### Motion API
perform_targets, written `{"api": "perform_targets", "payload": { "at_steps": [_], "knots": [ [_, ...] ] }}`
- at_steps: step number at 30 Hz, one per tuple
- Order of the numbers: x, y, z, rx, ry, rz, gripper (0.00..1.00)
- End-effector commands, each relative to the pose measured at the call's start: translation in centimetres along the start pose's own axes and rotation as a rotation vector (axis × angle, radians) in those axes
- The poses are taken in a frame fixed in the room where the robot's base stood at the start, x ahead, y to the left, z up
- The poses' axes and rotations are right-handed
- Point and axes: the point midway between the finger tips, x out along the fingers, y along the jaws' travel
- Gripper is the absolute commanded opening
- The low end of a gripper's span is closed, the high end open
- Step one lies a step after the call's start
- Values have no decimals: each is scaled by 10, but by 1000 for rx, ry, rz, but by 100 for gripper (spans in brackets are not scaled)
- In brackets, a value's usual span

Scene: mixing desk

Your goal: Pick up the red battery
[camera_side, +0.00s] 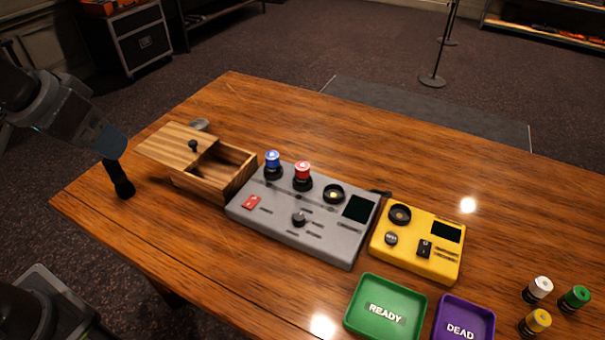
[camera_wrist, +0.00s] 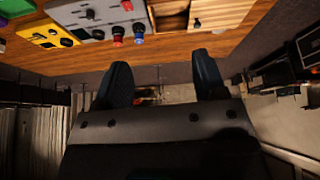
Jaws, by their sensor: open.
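The red battery (camera_side: 303,171) stands upright in a black socket on the grey mixing console (camera_side: 333,239), just right of the blue battery (camera_side: 272,160). In the wrist view the red battery (camera_wrist: 118,35) shows near the top, beside the blue battery (camera_wrist: 138,32). My gripper (camera_side: 119,172) is over the left end of the table in the side view, well apart from the red battery, with the wooden drawer box between them. In the wrist view my gripper (camera_wrist: 161,75) has its two dark fingers spread with nothing between them.
The wooden box (camera_side: 240,172) has an open compartment left of the console. A yellow tester (camera_side: 452,267) sits right of the console. The green READY tray (camera_side: 424,303) and purple DEAD tray (camera_side: 490,318) lie in front. White, green and yellow batteries (camera_side: 538,322) stand at the right.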

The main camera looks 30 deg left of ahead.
Motion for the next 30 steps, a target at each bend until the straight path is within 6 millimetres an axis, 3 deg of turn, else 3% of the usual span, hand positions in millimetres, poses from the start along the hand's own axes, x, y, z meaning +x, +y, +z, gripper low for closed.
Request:
{"api": "perform_targets", "payload": {
  "at_steps": [3, 8, 15, 24, 30],
  "knots": [
    [13, 18, -42, -39, -33, -14, 65],
    [40, 48, -92, -100, -57, -41, 65],
    [106, 108, -147, -187, -77, -90, 65],
    [192, 181, -169, -276, -69, -141, 65],
    [215, 197, -169, -301, -62, -152, 65]
  ]
}}
